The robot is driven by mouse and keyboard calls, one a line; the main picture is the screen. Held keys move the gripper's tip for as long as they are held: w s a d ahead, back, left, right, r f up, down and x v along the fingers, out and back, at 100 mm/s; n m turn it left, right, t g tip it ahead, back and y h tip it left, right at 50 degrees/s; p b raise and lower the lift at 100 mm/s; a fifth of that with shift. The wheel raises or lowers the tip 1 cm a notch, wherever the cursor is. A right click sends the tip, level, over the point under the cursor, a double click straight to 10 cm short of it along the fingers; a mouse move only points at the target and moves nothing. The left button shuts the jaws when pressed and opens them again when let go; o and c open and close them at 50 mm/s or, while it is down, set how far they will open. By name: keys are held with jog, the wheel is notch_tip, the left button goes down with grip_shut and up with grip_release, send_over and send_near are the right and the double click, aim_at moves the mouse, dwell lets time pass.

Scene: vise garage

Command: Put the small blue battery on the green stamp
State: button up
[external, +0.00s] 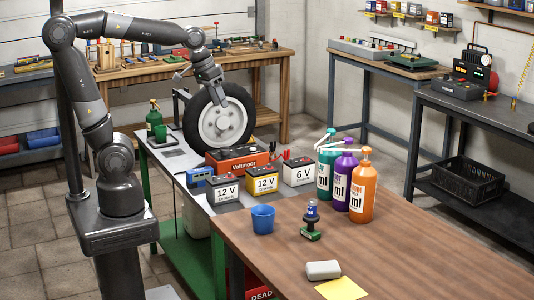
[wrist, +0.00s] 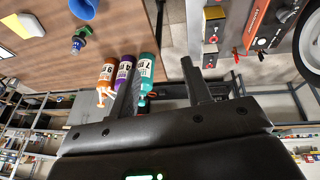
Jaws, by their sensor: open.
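The green stamp (external: 311,234) stands upright on the brown tabletop, right of the blue cup. A small blue cylinder, seemingly the small blue battery (external: 311,208), is upright at the top of the stamp's dark handle and appears to rest on it. In the wrist view the stamp (wrist: 77,45) shows at upper left with a bluish part (wrist: 84,31); the contact between them is too small to make out. My gripper (external: 214,82) is open and empty, high up near the black wheel, well away from the stamp. Its two fingers (wrist: 160,68) stand apart with nothing between them.
Teal, purple and orange pump bottles (external: 363,192) stand behind the stamp. A blue cup (external: 263,219) is left of it; a whitish block (external: 323,270) and yellow paper (external: 341,289) lie in front. Large batteries (external: 262,180) and a wheel (external: 221,124) occupy the left bench.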

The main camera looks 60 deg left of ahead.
jog(key=s+a+f+t+y, duration=0.1)
jog(key=s+a+f, duration=0.1)
jog(key=s+a, duration=0.4)
jog(key=s, duration=0.2)
jog(key=shift+s+f+m+t, duration=0.3)
dwell(0.8)
